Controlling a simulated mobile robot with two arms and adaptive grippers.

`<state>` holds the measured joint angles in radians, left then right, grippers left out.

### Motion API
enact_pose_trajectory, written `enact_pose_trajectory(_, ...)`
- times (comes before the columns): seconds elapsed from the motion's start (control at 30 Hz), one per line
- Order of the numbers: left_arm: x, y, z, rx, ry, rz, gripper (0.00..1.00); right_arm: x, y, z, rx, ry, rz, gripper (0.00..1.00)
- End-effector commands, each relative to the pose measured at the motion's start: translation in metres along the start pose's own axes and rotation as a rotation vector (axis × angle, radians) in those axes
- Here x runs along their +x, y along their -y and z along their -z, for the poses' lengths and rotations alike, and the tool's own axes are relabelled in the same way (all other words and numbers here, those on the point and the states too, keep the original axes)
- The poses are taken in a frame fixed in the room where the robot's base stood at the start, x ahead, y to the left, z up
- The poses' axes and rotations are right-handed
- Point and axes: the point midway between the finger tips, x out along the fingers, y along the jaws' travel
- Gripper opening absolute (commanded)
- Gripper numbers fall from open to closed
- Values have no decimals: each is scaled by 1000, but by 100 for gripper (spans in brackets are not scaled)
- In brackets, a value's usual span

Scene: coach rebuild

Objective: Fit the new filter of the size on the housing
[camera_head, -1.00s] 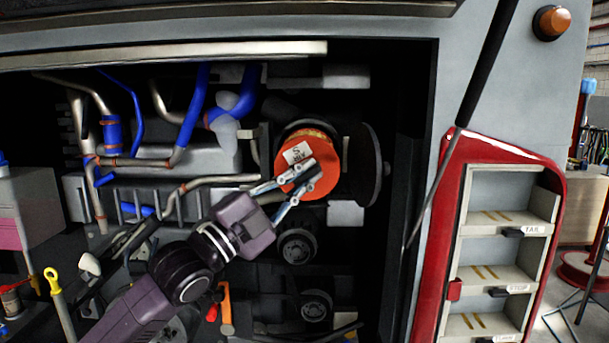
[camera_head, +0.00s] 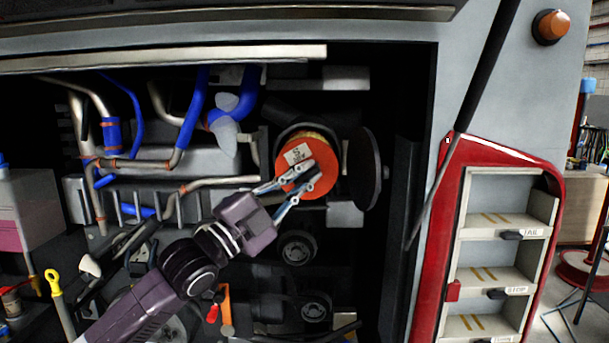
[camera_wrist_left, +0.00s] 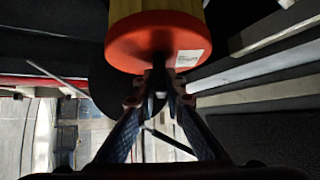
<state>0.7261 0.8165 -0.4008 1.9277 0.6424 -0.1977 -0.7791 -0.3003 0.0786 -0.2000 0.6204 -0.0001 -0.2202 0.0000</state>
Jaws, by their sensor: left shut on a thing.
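The filter (camera_head: 310,174) has an orange end cap with a white label and a yellowish body behind it. Its far end is at the mouth of the dark round housing (camera_head: 284,134) in the engine bay; I cannot tell how deep it sits. My left gripper (camera_head: 301,181) is shut on the near end of the filter. In the left wrist view the orange cap (camera_wrist_left: 150,38) is just ahead of the left gripper (camera_wrist_left: 158,90), with the yellow body beyond it. A dark round cover (camera_head: 366,168) stands open to the right of the housing. My right gripper is not seen.
Blue hoses (camera_head: 196,110) and metal pipes (camera_head: 222,181) run left of the housing. Two round pulleys (camera_head: 297,248) lie below it. A red-framed shelf (camera_head: 505,205) with labelled compartments stands right of the bay. A yellow-handled dipstick (camera_head: 53,283) is at lower left.

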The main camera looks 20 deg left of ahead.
Motion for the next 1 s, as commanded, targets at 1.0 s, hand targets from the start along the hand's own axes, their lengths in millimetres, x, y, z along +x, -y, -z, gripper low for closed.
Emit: enact_pose_trajectory(1.0,26,1,-32,2,-2,3,0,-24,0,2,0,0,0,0)
